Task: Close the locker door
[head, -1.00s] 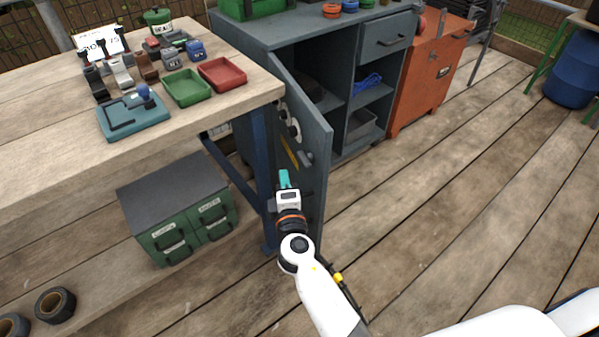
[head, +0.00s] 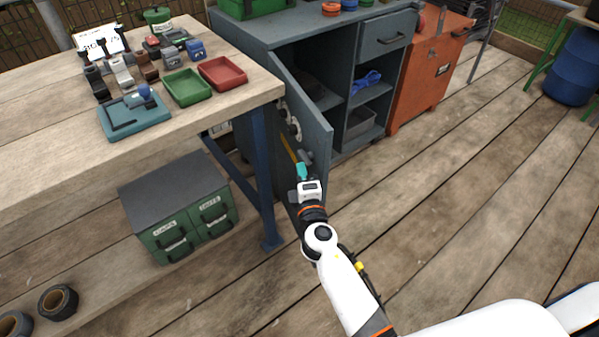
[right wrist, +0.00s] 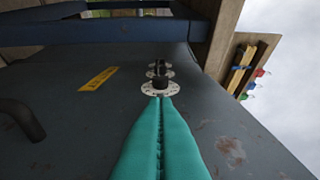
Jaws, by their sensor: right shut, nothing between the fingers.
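The grey-blue locker door (head: 312,125) stands open on the left side of the locker (head: 385,95), close to the workbench leg. Its face fills the right wrist view (right wrist: 75,125), with a dark handle (right wrist: 20,118), a yellow label (right wrist: 98,79) and round discs (right wrist: 160,88). My right gripper (head: 301,172) is at the lower part of the door's face, its teal fingers shut and empty. In the right wrist view the fingertips (right wrist: 158,100) are just at the nearest disc; I cannot tell whether they touch the door. My left gripper is not in view.
A wooden workbench (head: 60,165) with trays and tools stands at left, its blue leg (head: 265,180) beside the door. A green drawer box (head: 180,205) sits on its lower shelf. An orange cabinet (head: 432,75) is right of the locker.

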